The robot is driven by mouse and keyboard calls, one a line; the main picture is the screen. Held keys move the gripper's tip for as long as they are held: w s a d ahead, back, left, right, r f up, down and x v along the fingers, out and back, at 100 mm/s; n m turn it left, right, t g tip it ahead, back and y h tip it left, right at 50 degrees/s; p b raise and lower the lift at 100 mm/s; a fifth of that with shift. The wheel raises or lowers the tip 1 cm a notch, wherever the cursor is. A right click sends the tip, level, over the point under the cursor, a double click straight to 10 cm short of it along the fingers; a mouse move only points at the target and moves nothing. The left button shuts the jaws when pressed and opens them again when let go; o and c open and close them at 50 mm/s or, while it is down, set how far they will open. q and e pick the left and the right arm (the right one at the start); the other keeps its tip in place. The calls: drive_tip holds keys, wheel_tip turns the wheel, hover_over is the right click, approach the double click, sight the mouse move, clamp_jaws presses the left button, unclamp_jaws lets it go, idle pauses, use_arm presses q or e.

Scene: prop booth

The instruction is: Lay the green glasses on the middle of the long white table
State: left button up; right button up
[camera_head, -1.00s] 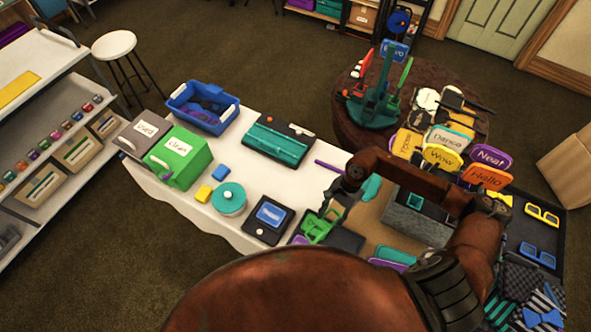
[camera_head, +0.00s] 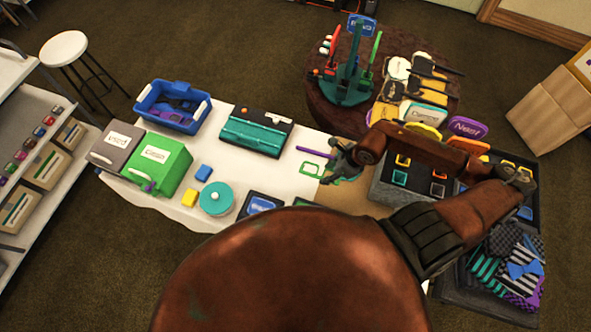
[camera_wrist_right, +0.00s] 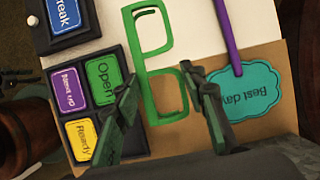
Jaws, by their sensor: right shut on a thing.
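The green glasses (camera_head: 312,169) show in the head view over the right part of the long white table (camera_head: 262,177). My right gripper (camera_head: 335,160) is shut on them. In the right wrist view the green glasses (camera_wrist_right: 152,62) extend up from between the fingers of my right gripper (camera_wrist_right: 160,80). One lens frame is near the fingers and the other is farther out over the white top. I cannot tell how high they are above it. My left gripper is not in view.
A teal sign (camera_wrist_right: 247,92) on a purple stick lies beside the glasses. A teal case (camera_head: 250,134), blue crate (camera_head: 172,123), green box (camera_head: 160,165), round teal tin (camera_head: 216,197) and small blocks stand on the table.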

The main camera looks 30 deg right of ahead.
sight(313, 167)
drive_tip(key=w+a+f, duration=0.1)
drive_tip(key=w+a, duration=0.1)
drive_tip(key=w, duration=0.1)
drive_tip(key=w+a+f, duration=0.1)
drive_tip(key=w, duration=0.1)
drive_tip(key=shift+w+a+f+p, duration=0.1)
drive_tip(key=shift+w+f+p, duration=0.15)
drive_tip(key=shift+f+p, duration=0.1)
drive_tip(key=x, duration=0.2)
drive_tip(key=w+x, duration=0.1)
drive_tip(key=x, duration=0.2)
drive_tip(key=shift+a+r, duration=0.1)
drive_tip(key=shift+r, duration=0.1)
drive_tip(key=shift+w+a+f, duration=0.15)
drive_tip(key=shift+w+f, duration=0.25)
drive_tip(key=shift+f, duration=0.1)
drive_tip(key=shift+w+a+f, duration=0.1)
drive_tip(key=shift+w+f, duration=0.1)
drive_tip(key=shift+f, duration=1.6)
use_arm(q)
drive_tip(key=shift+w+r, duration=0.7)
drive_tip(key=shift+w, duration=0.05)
use_arm(e)
drive_tip(key=o, duration=0.6)
drive_tip(key=shift+f, duration=0.1)
drive_tip(key=o, duration=0.5)
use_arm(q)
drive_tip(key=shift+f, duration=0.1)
